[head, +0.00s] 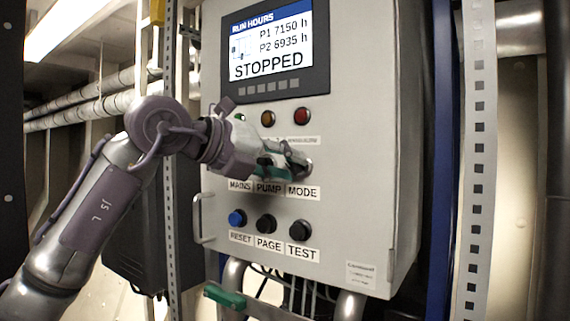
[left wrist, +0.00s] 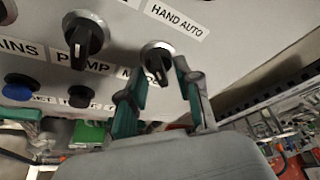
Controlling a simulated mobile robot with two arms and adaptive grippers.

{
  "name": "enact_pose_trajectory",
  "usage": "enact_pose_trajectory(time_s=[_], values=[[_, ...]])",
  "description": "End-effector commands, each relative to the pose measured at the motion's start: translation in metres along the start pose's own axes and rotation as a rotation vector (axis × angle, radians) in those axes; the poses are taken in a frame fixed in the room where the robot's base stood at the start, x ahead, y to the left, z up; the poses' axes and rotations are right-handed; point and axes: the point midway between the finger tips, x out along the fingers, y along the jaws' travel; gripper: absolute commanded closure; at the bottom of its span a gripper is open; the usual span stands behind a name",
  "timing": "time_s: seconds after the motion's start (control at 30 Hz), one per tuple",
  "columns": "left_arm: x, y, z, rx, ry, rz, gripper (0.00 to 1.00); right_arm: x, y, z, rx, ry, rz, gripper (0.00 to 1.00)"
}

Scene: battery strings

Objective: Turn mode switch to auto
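The mode switch is a black knob with a silver ring, above the MODE label (head: 302,190) on the grey control cabinet. In the left wrist view the mode switch (left wrist: 157,65) sits between my left fingertips, its handle standing nearly upright in the picture. A HAND AUTO label (left wrist: 175,18) is above it. My left gripper (head: 289,160) is at the panel and hides most of the switch in the head view. In the left wrist view the left gripper (left wrist: 162,82) is open, with gaps beside the knob. Which label the handle points to is not clear. My right gripper is not in view.
The pump switch (left wrist: 88,35) is close to the left of my fingers. Blue reset (head: 237,218), page (head: 266,224) and test (head: 300,229) buttons are below. The display (head: 272,50) reads STOPPED. A cabinet handle (head: 200,218) and green lever (head: 225,296) stick out.

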Motion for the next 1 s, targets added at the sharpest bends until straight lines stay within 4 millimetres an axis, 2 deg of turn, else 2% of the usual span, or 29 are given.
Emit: enact_pose_trajectory(time_s=[0.03, 0.17, 0.63, 1.0], values=[[-0.0001, 0.0, 0.0, 0.0, 0.0, 0.0, 0.79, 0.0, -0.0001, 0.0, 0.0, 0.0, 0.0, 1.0], [-0.0003, -0.0001, 0.0001, 0.0, 0.0, 0.0, 1.0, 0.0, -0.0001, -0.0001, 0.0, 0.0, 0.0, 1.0], [-0.0006, -0.0005, 0.0003, 0.047, 0.0, 0.02, 1.0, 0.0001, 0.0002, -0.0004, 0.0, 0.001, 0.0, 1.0], [-0.0006, -0.0027, -0.0003, 0.297, -0.001, 0.124, 1.0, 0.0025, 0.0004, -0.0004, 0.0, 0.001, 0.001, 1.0]])
